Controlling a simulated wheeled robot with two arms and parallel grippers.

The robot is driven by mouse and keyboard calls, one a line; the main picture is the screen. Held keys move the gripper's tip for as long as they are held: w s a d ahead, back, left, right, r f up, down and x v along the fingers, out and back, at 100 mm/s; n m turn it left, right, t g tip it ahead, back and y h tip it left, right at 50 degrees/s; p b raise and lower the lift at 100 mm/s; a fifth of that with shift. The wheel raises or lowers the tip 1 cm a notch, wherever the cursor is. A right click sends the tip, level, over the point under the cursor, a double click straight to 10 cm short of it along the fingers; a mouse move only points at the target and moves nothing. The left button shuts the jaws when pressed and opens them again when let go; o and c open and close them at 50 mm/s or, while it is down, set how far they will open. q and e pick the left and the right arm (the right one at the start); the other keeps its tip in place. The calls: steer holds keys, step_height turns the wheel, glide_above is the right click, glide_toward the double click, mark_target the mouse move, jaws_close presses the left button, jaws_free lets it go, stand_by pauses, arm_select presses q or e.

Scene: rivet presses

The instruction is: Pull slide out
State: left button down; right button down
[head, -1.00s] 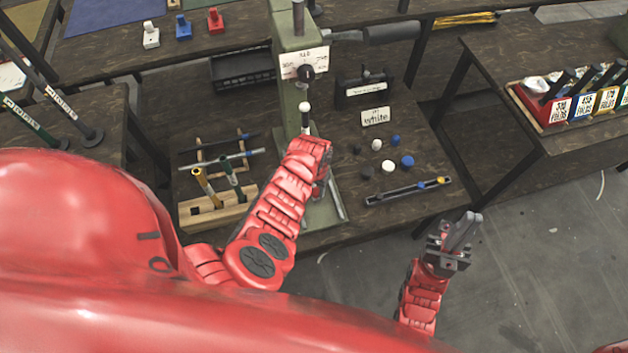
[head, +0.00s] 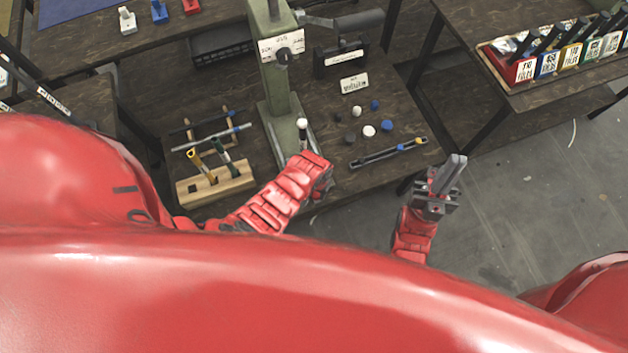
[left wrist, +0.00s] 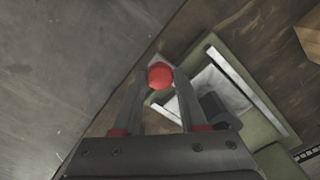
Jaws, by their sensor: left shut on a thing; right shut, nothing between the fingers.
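The green rivet press (head: 273,70) stands on the dark wooden table, with a white ball knob (head: 302,123) near its base. My left gripper (head: 322,188) is at the table's front edge, its fingers largely hidden by my arm. In the left wrist view, its fingertips are shut on a red ball knob (left wrist: 160,75). Behind the knob are the green press base (left wrist: 262,148) and a pale metal rail (left wrist: 238,78). The slide body is hidden in the head view and cannot be made out clearly in the wrist view. My right gripper (head: 447,172) is shut and empty over the floor.
Right of the press lie several round caps (head: 370,130) and a dark strip rail (head: 390,152). A wooden tool block (head: 215,183) stands to its left. Another table (head: 555,88) holds labelled bins at the right. The grey floor (head: 530,200) is open at right.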

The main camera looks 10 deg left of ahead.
arm_select(q)
steer(key=shift+s+d, duration=0.15)
steer(key=shift+d, duration=0.05)
steer(key=shift+c, duration=2.3)
jaws_free()
steer(key=shift+r, duration=0.55)
step_height(320, 180, up, 16)
steer(key=shift+r, duration=0.2)
